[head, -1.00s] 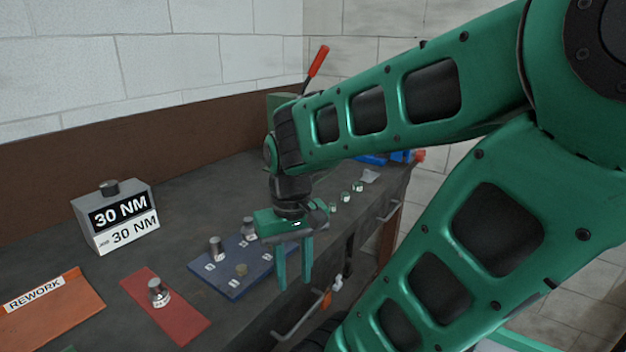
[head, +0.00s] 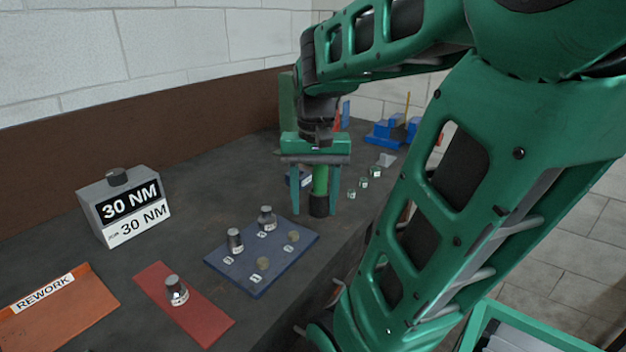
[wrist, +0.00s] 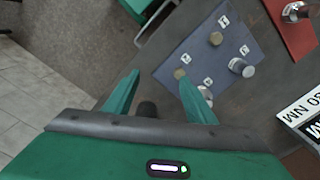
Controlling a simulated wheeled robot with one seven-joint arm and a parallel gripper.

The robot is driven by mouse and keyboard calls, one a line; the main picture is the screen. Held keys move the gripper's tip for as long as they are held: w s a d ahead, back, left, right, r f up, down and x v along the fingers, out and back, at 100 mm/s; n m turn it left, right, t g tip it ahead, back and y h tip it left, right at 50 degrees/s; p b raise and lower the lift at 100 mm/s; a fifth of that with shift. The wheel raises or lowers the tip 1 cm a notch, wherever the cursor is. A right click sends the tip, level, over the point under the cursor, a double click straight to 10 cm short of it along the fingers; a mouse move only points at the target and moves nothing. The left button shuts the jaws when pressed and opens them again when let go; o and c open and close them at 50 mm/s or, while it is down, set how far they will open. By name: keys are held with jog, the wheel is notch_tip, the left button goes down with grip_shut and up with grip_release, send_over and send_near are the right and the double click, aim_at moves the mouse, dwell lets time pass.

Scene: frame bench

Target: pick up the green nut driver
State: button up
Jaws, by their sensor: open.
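The green nut driver (head: 320,180) stands upright on the bench in the head view, with a green shaft and a dark lower end. My gripper (head: 315,208) is open and comes down over it, with one finger on each side of the driver in this view. I cannot tell whether either finger touches it. In the wrist view a dark round end, probably the driver's (wrist: 147,109), shows between the open fingers of my gripper (wrist: 158,76); the rest is hidden by the gripper body.
A blue mat (head: 254,279) with several metal and brass pieces lies in front and left of my gripper. Small green-and-silver sockets (head: 364,183) stand to its right. A red mat (head: 208,323), orange rework tray (head: 75,312) and 30 NM box (head: 118,207) are at left.

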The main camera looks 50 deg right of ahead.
aim_at(320, 173)
jog(key=w+d+r+m, duration=0.2)
jog(key=d+r, duration=0.1)
jog(key=w+d+r+m, duration=0.2)
jog(key=w+d+r, duration=0.1)
jog(key=d, duration=0.1)
jog(key=w+d+r+m, duration=0.2)
jog(key=w+d+r, duration=0.1)
jog(key=d, duration=0.1)
jog(key=shift+d+r+m, duration=0.1)
jog(key=shift+d+m, duration=0.15)
jog(key=shift+m, duration=0.15)
notch_tip(320, 173, down, 5)
jog(key=shift+f, duration=0.15)
jog(key=shift+s+d+f, duration=0.1)
jog(key=shift+s+f, duration=0.05)
jog(key=shift+f, duration=1.15)
jog(key=shift+s+d+f, duration=0.1)
jog(key=shift+f, duration=1.2)
jog(key=shift+c, duration=0.6)
grip_shut()
